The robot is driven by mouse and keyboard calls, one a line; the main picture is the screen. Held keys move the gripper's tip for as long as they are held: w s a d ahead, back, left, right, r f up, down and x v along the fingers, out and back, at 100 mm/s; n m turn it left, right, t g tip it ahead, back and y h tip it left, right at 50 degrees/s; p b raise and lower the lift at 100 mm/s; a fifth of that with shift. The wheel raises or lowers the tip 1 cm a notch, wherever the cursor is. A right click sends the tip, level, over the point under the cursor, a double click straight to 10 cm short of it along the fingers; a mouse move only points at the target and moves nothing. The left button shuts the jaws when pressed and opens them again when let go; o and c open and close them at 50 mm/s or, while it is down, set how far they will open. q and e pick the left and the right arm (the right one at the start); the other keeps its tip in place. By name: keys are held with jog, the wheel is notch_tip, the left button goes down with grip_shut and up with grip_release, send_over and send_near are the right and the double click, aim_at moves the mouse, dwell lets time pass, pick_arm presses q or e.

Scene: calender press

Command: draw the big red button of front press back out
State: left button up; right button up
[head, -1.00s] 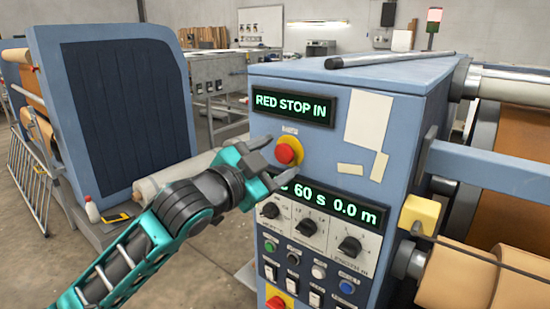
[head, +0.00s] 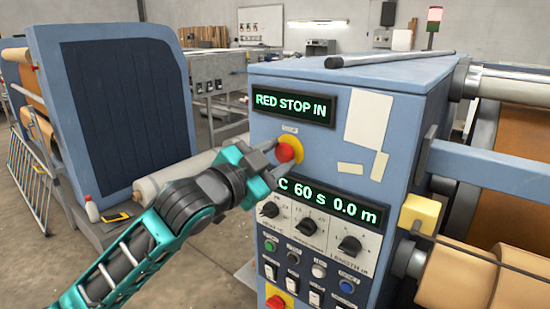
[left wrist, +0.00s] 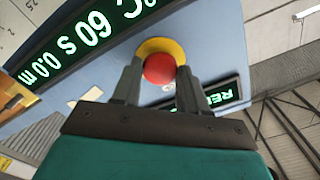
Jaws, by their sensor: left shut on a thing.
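The big red button (head: 285,152) sits on its yellow collar (head: 296,141) on the blue front of the press (head: 310,68). My left gripper (head: 279,160) is at the button, coming from the lower left. In the left wrist view the red button (left wrist: 160,68) lies between the two fingers (left wrist: 160,82), and the gripper is shut on it. The upper display (head: 293,105) reads "RED STOP IN". My right gripper is not in view.
A lower display (head: 330,205) and a panel of knobs, switches and buttons (head: 312,235) are just below. A second red button on yellow (head: 276,302) is at the bottom. Rollers (head: 460,275) and a blue bar (head: 490,172) are at the right.

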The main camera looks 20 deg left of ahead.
pick_arm(q)
grip_shut()
jog(key=shift+p+v, duration=0.7)
jog(key=shift+v, duration=0.15)
jog(key=shift+f, duration=0.1)
jog(key=o, duration=1.2)
grip_release()
jog(key=shift+s, duration=0.1)
